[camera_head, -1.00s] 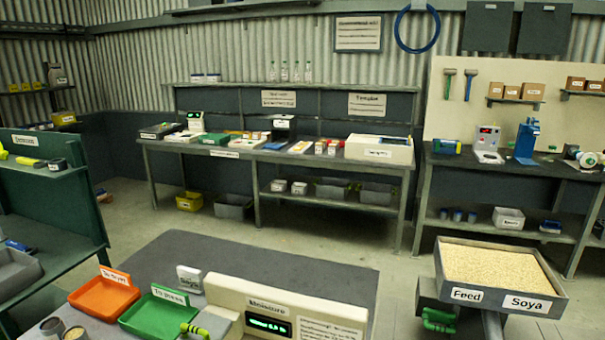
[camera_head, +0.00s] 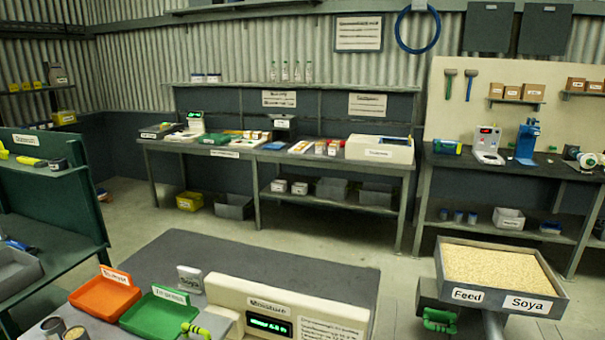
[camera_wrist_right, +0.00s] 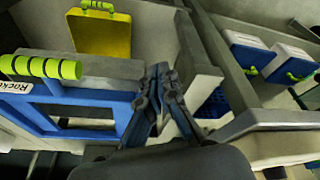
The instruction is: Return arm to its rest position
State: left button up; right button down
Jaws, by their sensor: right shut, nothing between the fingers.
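My right gripper (camera_wrist_right: 158,72) shows in the right wrist view. Its dark fingers are together and nothing is between them. Behind and left of the fingers is a blue-framed box (camera_wrist_right: 75,118) with a yellow-green ribbed handle and a partly cut-off label. I cannot tell whether the fingers touch it. My left gripper is not in view. Neither gripper can be made out in the head view.
In the wrist view a yellow box (camera_wrist_right: 100,36) stands behind, and blue-and-white boxes (camera_wrist_right: 248,50) sit at right. The head view shows an orange tray (camera_head: 104,298), a green tray (camera_head: 158,312), a moisture meter (camera_head: 232,291) and the Soya feed tray (camera_head: 462,295) in front. Floor beyond is clear.

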jog(key=s+f+g, duration=0.1)
jog(key=s+f, duration=0.1)
jog(key=f, duration=1)
jog(key=s+f, duration=0.2)
jog(key=f, duration=0.9)
jog(key=s+d+f+g, duration=0.1)
jog(key=s+d+f, duration=0.2)
jog(key=s+f, duration=1)
jog(key=s, duration=0.2)
jog(key=shift+s, duration=0.3)
jog(key=shift+f, duration=0.1)
